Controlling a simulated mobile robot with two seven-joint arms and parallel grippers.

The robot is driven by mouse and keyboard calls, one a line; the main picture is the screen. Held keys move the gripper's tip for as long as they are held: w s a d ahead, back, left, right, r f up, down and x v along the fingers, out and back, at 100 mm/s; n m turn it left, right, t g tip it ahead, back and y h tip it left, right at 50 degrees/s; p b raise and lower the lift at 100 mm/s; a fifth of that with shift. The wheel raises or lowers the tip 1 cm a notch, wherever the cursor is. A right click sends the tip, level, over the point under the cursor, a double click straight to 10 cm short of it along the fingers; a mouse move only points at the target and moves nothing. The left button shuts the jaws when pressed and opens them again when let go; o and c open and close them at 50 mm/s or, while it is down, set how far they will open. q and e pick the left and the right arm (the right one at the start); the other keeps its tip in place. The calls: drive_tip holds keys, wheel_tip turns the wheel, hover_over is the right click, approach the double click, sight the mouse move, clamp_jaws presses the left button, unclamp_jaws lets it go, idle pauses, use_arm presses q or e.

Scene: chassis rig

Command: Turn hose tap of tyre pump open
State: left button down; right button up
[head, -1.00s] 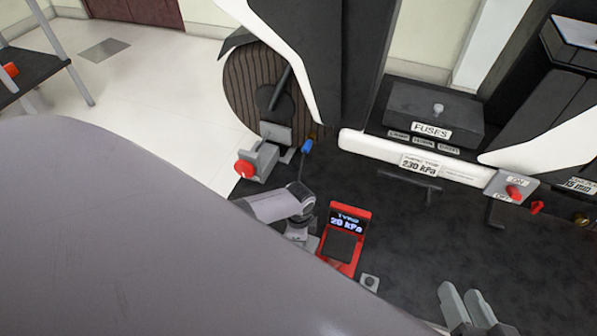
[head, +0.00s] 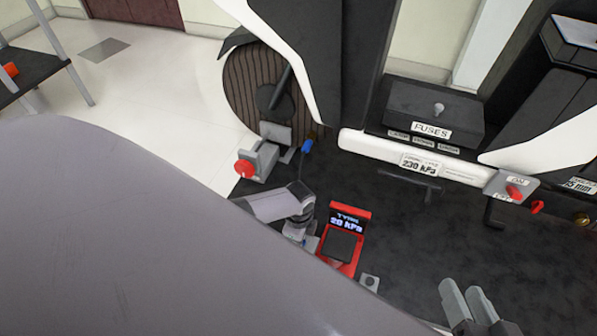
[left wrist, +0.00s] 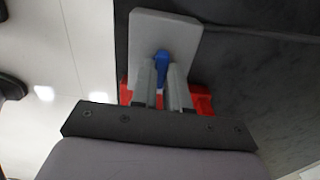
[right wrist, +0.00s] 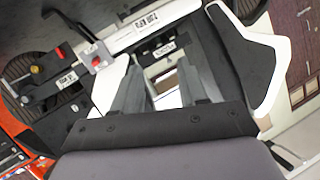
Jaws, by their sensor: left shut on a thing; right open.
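The red tyre pump (head: 336,266) stands on the dark surface, with its display reading 20 kPa. In the left wrist view a blue tap lever (left wrist: 161,66) stands in front of a grey plate (left wrist: 172,30), with red pump parts (left wrist: 204,101) behind. My left gripper (left wrist: 161,75) is shut on this blue lever, one finger on each side. In the head view, my own arm mostly hides the left gripper and the tap beside the pump. My right gripper (head: 459,290) is open and empty, above the dark surface at the lower right.
A white bar with a 230 kPa label (head: 419,165) runs behind the pump. A grey fuse box (head: 432,112) is at the back. A red switch (head: 514,192) is at right. A grey fixture with a red knob (head: 244,168) stands left, near a blue-ended piece (head: 307,145) by the wheel (head: 247,92).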

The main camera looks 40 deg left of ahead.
use_arm(q)
drive_tip(key=c, duration=1.1)
unclamp_jaws()
drive_tip(key=shift+r, duration=0.25)
wheel_tip(320, 180, up, 6)
drive_tip(key=p, duration=0.4)
drive_tip(key=shift+f, duration=0.25)
drive_tip(key=shift+r+p, duration=0.35)
drive_tip(key=shift+r, duration=0.2)
use_arm(e)
drive_tip(key=shift+s+d+r+n+h, duration=0.2)
drive_tip(key=shift+d+h, duration=0.2)
drive_tip(key=shift+d, duration=0.2)
drive_tip(key=shift+s+d+r+n+h, duration=0.1)
drive_tip(key=shift+s+d+h, duration=0.1)
drive_tip(key=shift+d+h, duration=0.35)
drive_tip(key=shift+s+d+r+n+h, duration=0.1)
drive_tip(key=shift+s+d+h, duration=0.15)
drive_tip(key=shift+d, duration=0.45)
